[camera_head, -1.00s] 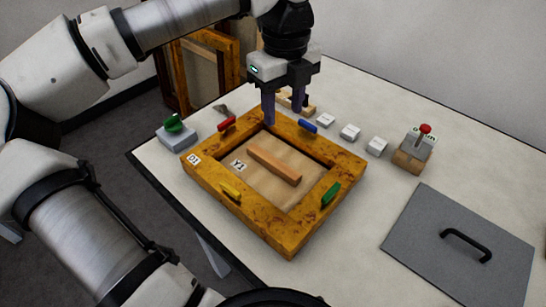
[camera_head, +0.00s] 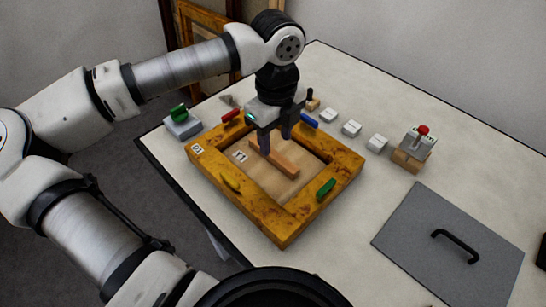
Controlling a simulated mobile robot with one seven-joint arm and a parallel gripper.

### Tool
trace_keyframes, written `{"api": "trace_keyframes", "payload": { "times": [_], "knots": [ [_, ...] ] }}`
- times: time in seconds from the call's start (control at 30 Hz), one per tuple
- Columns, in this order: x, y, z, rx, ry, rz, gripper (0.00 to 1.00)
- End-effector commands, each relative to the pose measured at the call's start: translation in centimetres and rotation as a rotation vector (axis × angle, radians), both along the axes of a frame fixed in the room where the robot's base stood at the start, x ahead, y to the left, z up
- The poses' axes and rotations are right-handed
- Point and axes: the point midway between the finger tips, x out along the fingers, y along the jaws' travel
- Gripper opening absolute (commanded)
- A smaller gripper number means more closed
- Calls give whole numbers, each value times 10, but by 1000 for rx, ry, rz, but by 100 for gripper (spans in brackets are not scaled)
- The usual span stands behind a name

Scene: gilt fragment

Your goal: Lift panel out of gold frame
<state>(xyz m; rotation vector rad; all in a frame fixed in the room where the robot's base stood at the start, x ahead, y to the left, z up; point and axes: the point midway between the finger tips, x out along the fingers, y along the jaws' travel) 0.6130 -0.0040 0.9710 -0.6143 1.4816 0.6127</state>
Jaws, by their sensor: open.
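The gold frame (camera_head: 246,214) lies flat on the table, with a tan panel (camera_head: 258,188) inside its opening. A wooden bar (camera_head: 283,164) stands up from the panel's middle like a handle. A red clip (camera_head: 231,116), a blue clip (camera_head: 309,120), a yellow clip (camera_head: 231,183) and a green clip (camera_head: 326,189) sit on the frame's four sides. My gripper (camera_head: 276,148) is open and points down over the bar's upper-left end. Its fingers hide part of the bar and the frame's far side; I cannot tell whether they touch the bar.
A grey plate with a black handle (camera_head: 450,246) lies at the right. A red-topped device (camera_head: 421,133) sits on a wooden block. Several white blocks (camera_head: 350,129) line the back. A green-knobbed box (camera_head: 182,124) stands left. Other frames (camera_head: 205,50) lean behind the table.

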Motion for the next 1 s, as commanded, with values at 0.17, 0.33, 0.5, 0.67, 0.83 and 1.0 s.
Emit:
{"api": "trace_keyframes", "payload": {
  "times": [0.17, 0.33, 0.5, 0.67, 0.83, 1.0],
  "knots": [
    [2, 0, -17, -1, 6, 0, 45],
    [3, 0, -42, -1, 3, 0, 45],
    [3, 0, -52, -1, 1, 0, 45],
    [4, 0, -52, 0, 0, 0, 45],
    [4, 0, -52, 0, 0, 0, 23],
    [4, 0, -52, 0, 0, 0, 1]
  ]
}}
